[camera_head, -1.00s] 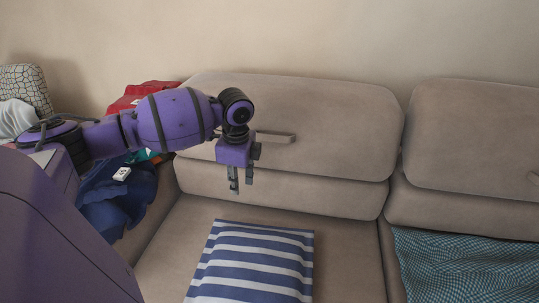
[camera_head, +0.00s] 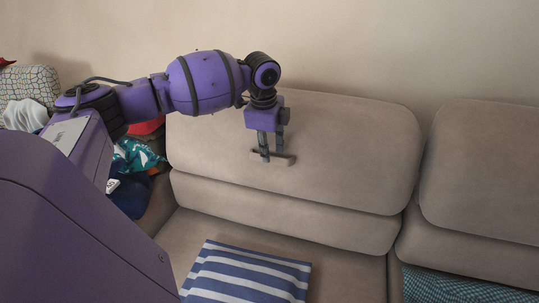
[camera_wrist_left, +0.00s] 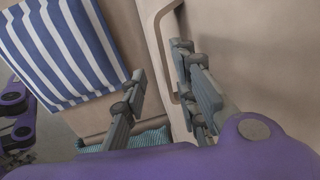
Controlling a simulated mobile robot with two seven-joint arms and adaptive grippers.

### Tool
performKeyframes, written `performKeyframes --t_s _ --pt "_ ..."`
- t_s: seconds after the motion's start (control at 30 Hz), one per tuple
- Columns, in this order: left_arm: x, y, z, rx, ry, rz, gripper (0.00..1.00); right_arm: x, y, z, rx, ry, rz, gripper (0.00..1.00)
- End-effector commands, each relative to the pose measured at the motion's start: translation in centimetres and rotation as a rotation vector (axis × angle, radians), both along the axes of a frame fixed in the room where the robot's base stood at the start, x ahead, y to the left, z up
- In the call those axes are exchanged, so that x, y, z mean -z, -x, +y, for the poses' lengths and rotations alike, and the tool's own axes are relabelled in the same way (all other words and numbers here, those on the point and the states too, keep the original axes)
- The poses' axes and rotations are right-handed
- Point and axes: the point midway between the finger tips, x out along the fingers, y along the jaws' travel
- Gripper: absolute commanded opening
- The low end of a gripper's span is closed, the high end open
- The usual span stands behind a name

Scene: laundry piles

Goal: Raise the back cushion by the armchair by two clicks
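The beige back cushion (camera_head: 345,150) stands against the wall at the left end of the sofa.
A blue-and-white striped pillow (camera_head: 246,272) lies on the seat below. Red, teal and dark blue cloths (camera_head: 134,160) are piled at the left arm of the sofa. A second back cushion (camera_head: 485,170) stands at right, with a teal cloth (camera_head: 455,288) below it.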

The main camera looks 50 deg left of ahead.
Motion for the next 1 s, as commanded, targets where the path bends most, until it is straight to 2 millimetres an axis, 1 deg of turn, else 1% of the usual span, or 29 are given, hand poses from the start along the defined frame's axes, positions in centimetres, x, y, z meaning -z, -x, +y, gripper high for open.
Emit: performKeyframes --t_s 0.03,0.13,0.23,0.4,0.6,1.0 --pt "0.9 -0.1 0.0 0.0 0.001 0.0 0.27 0.1 -0.2 0.0 0.0 0.0 -0.004 0.4" --pt "1.7 -0.3 0.1 0.0 0.001 0.0 0.27 -0.2 -0.9 0.0 -0.001 -0.002 -0.017 0.4" --pt "2.0 -0.4 0.2 0.0 0.0 -0.001 0.27 -0.4 -1.4 0.1 -0.001 -0.003 -0.027 0.4" --pt "1.9 -0.4 0.2 0.0 0.0 -0.001 0.27 -0.4 -1.3 0.1 -0.001 -0.002 -0.026 0.4" --pt "1.9 -0.4 0.2 0.0 0.0 -0.001 0.01 -0.2 -1.0 0.0 0.001 -0.001 -0.019 0.4" --pt "2.0 -0.3 0.2 0.001 0.0 0.001 0.0 -0.4 -0.9 0.0 0.002 -0.001 -0.017 0.4"
